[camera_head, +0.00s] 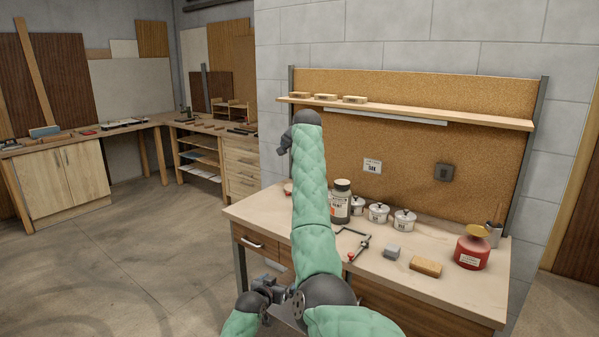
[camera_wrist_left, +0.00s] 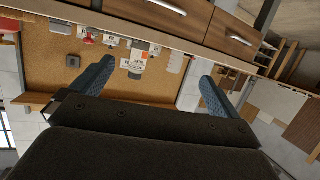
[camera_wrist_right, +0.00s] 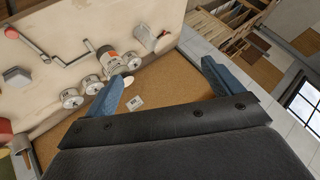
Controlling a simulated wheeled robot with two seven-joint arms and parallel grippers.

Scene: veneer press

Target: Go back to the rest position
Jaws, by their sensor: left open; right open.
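My left gripper (camera_head: 270,287) is low at the bottom of the head view, in front of the bench's drawer side. In the left wrist view its two blue fingers (camera_wrist_left: 155,85) are spread with nothing between them. My right arm reaches up across the middle of the head view. My right gripper (camera_head: 284,143) is high above the bench's left end and mostly hidden by its wrist. In the right wrist view its fingers (camera_wrist_right: 166,82) are apart and empty, facing the cork board and bench top.
The workbench (camera_head: 445,290) carries a labelled bottle (camera_head: 341,203), white pots (camera_head: 378,213), a grey block (camera_head: 391,252), a tan block (camera_head: 426,267) and a red container (camera_head: 472,250). A shelf (camera_head: 420,114) crosses the cork board behind. The floor (camera_head: 130,250) at left is clear.

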